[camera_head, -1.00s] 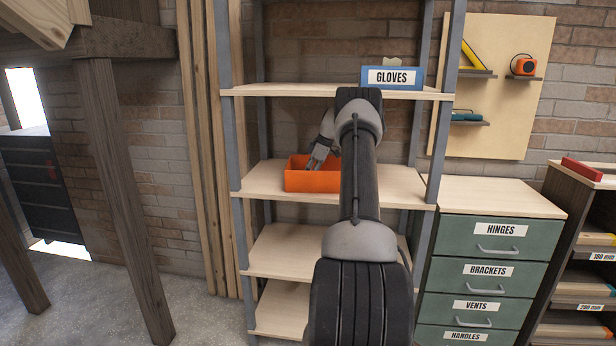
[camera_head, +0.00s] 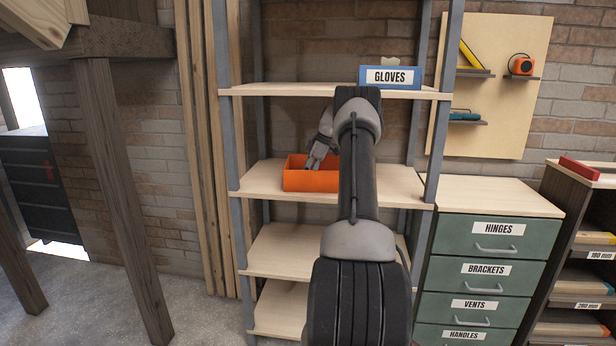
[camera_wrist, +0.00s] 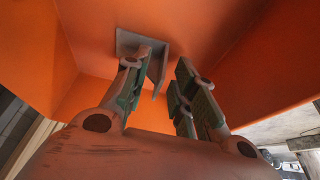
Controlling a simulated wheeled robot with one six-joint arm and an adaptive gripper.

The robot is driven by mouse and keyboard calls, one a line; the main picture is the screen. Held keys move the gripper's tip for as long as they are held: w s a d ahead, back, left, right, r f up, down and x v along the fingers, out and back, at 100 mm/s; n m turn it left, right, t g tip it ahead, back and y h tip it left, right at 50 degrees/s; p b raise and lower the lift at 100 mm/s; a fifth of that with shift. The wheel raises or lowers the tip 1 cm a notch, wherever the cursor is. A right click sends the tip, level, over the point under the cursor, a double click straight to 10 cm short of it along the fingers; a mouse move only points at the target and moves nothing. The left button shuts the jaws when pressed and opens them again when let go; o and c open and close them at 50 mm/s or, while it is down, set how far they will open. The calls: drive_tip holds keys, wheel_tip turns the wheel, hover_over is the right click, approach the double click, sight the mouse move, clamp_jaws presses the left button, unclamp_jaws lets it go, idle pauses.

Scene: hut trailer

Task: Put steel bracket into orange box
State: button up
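The orange box (camera_head: 311,181) sits on the middle shelf of the rack, partly hidden by my arm in the head view. Its orange inner walls (camera_wrist: 85,35) fill most of the wrist view. The grey steel bracket (camera_wrist: 158,68), an angled piece with a flat plate, shows inside the box at the fingertips. My gripper (camera_wrist: 160,72) reaches down into the box; it also shows in the head view (camera_head: 315,158). Its fingers are apart. The bracket's flange is close to the left finger, with a gap to the right finger. I cannot tell whether the left finger touches it.
The shelf board (camera_head: 395,188) is bare right of my arm. A blue bin labelled GLOVES (camera_head: 390,77) stands on the shelf above. A green drawer cabinet (camera_head: 490,270) stands to the right. Grey rack posts (camera_head: 221,100) flank the shelves.

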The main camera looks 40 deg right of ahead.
drive_tip(key=s+d, duration=0.2)
drive_tip(key=s, duration=0.1)
drive_tip(key=s+d, duration=0.5)
drive_tip(key=d, duration=0.1)
drive_tip(key=shift+s+d+r, duration=0.25)
drive_tip(key=shift+s, duration=0.15)
